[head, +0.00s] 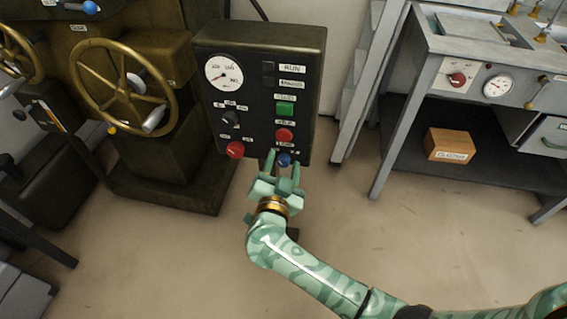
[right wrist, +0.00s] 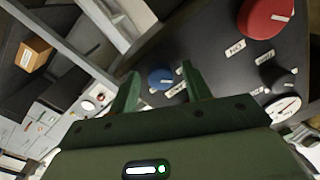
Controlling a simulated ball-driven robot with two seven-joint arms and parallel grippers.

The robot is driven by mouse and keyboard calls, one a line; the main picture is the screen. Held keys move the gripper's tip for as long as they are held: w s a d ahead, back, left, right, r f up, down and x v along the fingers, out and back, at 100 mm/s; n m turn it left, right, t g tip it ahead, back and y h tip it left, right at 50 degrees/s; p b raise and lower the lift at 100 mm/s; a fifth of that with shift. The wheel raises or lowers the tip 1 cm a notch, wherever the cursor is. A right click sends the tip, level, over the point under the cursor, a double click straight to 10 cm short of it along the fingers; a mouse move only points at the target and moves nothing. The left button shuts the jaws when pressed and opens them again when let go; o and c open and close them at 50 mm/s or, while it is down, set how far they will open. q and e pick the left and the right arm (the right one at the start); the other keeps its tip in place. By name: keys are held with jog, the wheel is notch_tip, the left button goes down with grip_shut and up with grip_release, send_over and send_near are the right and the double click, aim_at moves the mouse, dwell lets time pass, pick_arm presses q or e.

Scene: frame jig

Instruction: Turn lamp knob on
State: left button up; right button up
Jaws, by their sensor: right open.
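A small blue knob (head: 284,159) sits at the bottom right of the dark control panel (head: 206,90), below a red button. It looks like the lamp knob, but its label is too small to read surely. My right gripper (head: 283,163) is open, with its two green fingers pointing up at the panel, one on each side of the blue knob. In the right wrist view the blue knob (right wrist: 160,78) shows between the spread fingers, with a gap to each. I cannot tell how far the fingertips are from the panel. My left gripper is out of view.
The panel also carries a red knob (head: 235,150), a black knob (head: 230,119), a red button (head: 284,135), a green button (head: 285,108) and a gauge (head: 223,73). A brass handwheel (head: 78,78) stands left. A grey bench (head: 425,48) stands right. The floor between is clear.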

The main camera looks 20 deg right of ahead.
jog(key=shift+c, duration=0.3)
jog(key=c, duration=0.9)
jog(key=shift+c, duration=0.2)
